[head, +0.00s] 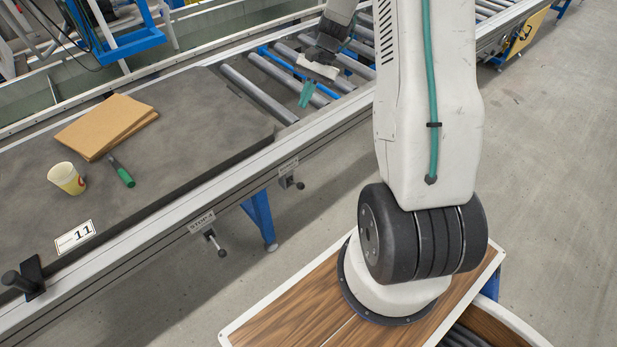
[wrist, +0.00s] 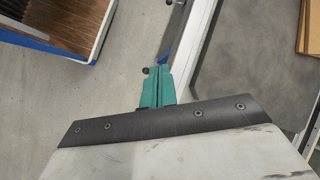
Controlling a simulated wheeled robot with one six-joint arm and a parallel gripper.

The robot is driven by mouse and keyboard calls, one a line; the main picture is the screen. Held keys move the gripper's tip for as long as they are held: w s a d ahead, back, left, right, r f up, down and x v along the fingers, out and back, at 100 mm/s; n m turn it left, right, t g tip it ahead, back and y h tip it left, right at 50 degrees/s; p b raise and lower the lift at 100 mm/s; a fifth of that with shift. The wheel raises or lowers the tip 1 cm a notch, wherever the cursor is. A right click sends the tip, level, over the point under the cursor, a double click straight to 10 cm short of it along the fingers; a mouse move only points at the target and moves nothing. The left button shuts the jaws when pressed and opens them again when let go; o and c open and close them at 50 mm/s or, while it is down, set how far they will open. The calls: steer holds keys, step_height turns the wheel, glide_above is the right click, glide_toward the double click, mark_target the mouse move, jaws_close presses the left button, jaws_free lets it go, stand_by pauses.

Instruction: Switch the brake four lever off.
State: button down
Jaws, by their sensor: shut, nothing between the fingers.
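My gripper (head: 307,94) has green fingers and hangs over the conveyor rollers in the head view. In the wrist view its fingers (wrist: 157,86) are together with nothing between them. A dark knob (wrist: 146,71) shows beside the fingertips in the wrist view; contact is unclear.
A dark mat (head: 190,110) on the conveyor holds a cardboard piece (head: 105,125), a paper cup (head: 67,178), a green-handled tool (head: 122,173) and a card marked 11 (head: 75,236). Blue legs (head: 260,217) stand below the rail. The floor (head: 560,180) at right is clear.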

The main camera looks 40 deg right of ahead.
steer(key=s+d+f+m+t+y, duration=0.1)
steer(key=d+f+m, duration=0.2)
steer(key=f, duration=0.9)
steer(key=s+d+f+m+t+y, duration=0.1)
steer(key=d+f+m, duration=0.2)
steer(key=d+f, duration=0.4)
step_height(320, 180, down, 6)
steer(key=shift+s+d+f, duration=0.1)
steer(key=shift+s+d, duration=0.05)
steer(key=shift+s, duration=0.15)
glide_toward(297, 185)
steer(key=f, duration=0.1)
steer(key=a+f, duration=0.1)
steer(key=f, duration=0.1)
steer(key=a+f, duration=0.1)
steer(key=f, duration=0.1)
steer(key=shift+s+a, duration=0.1)
steer(key=shift+a, duration=0.1)
